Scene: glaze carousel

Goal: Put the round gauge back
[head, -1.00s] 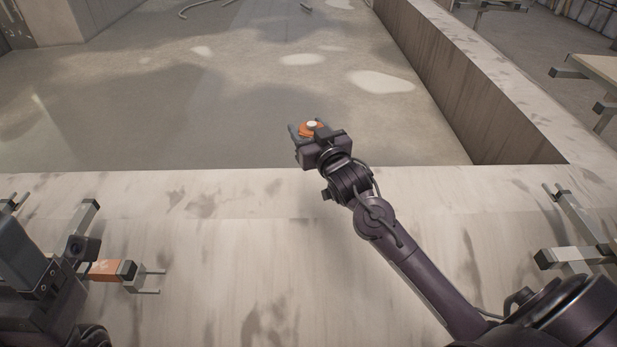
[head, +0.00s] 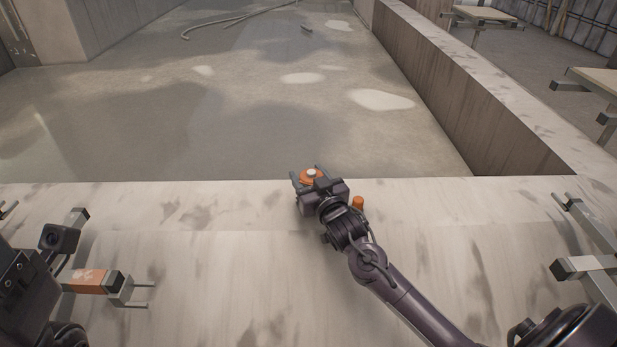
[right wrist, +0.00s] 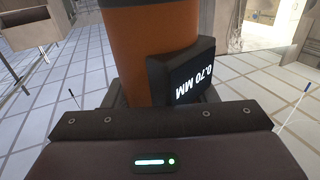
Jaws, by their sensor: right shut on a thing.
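The round gauge (head: 311,175) is an orange upright cylinder with a pale top. My right gripper (head: 308,181) is shut around it, above or near the far edge of the pale ledge. In the right wrist view the gauge (right wrist: 150,50) fills the jaws, and its black display reads 0.70 MM upside down. The gauge's lower end and any contact below it are hidden. My left gripper (head: 45,265) is partly in view at the lower left; its fingers cannot be made out.
A small orange cylinder (head: 358,202) shows just right of my right wrist. A low wall (head: 450,90) runs at the right.

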